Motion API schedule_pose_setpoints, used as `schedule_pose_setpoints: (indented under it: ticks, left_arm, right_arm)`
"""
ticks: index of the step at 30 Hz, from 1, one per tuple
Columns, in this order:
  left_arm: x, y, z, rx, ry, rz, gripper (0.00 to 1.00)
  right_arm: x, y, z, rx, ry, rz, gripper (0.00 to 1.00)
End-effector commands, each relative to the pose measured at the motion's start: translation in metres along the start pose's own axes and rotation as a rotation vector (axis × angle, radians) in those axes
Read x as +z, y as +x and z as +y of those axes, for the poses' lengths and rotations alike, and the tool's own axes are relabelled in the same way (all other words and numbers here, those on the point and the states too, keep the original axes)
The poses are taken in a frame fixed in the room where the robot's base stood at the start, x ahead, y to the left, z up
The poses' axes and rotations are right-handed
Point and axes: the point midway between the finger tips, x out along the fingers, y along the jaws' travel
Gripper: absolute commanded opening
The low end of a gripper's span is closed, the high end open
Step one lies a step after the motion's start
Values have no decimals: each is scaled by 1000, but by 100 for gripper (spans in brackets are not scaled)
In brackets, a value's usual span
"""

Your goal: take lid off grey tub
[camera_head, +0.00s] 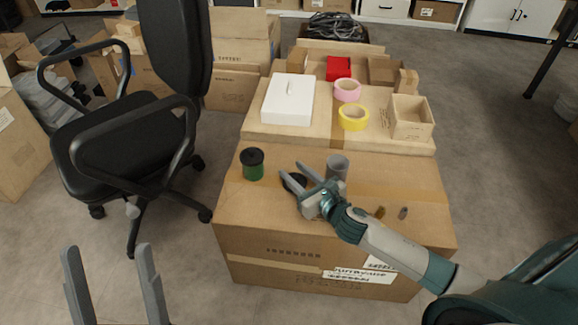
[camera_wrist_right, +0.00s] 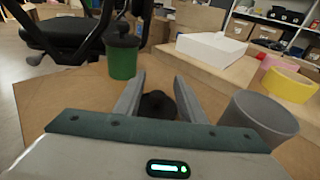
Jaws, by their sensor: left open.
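The grey tub (camera_head: 337,168) stands upright on the front carton, and its top shows grey with no dark lid on it. It also shows at the right of the right wrist view (camera_wrist_right: 262,122). A round black lid (camera_head: 294,184) lies low by the carton top, left of the tub. It shows as a dark shape (camera_wrist_right: 158,106) between my right fingers. My right gripper (camera_head: 293,170) is open around or just above the lid, with gaps beside it; contact cannot be told. My left gripper (camera_head: 108,265) is open and empty, off the carton at lower left.
A green tub with a black lid (camera_head: 252,165) stands left on the front carton (camera_head: 400,170). Two small items (camera_head: 380,212) lie at its right. Behind are a white box (camera_head: 288,98), yellow tape (camera_head: 353,117), pink tape (camera_head: 347,90) and an open box (camera_head: 410,120). A black chair (camera_head: 125,140) stands left.

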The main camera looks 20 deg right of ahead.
Motion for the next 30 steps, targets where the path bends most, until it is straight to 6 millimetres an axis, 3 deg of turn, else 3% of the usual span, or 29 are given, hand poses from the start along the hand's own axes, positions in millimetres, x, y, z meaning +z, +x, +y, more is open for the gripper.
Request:
schedule_pose_setpoints:
  ticks: [9,15,30]
  left_arm:
    - [13,-9,11,-2,-28,-111,67]
    - [19,-15,13,-4,-32,-155,67]
    - [21,-18,15,-3,-36,-171,67]
  right_arm:
    - [0,-53,1,2,-1,2,36]
    - [0,-72,0,2,0,0,36]
    - [0,-80,0,1,-1,-1,36]
